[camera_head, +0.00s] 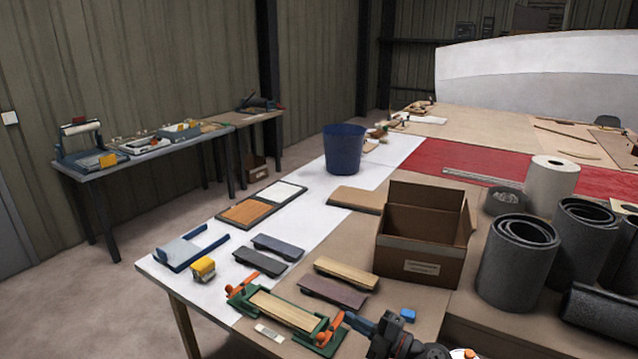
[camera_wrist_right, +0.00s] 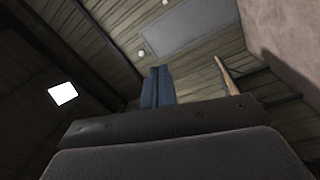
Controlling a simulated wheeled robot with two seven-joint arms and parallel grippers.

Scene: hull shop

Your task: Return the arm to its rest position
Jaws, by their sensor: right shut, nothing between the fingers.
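My right gripper (camera_head: 352,319) shows at the bottom edge of the head view, right of the green clamping jig. It is dark, shut and empty. In the right wrist view its two blue-grey fingers (camera_wrist_right: 157,87) stand side by side, closed together, with no object between them. Behind them are ceiling panels, so the gripper points upward. In the head view its tips overlap the jig's right end in the picture; I cannot tell the height between them. Most of the right arm is out of frame. My left gripper is not in view.
Floor (camera_head: 100,310) is clear on the left.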

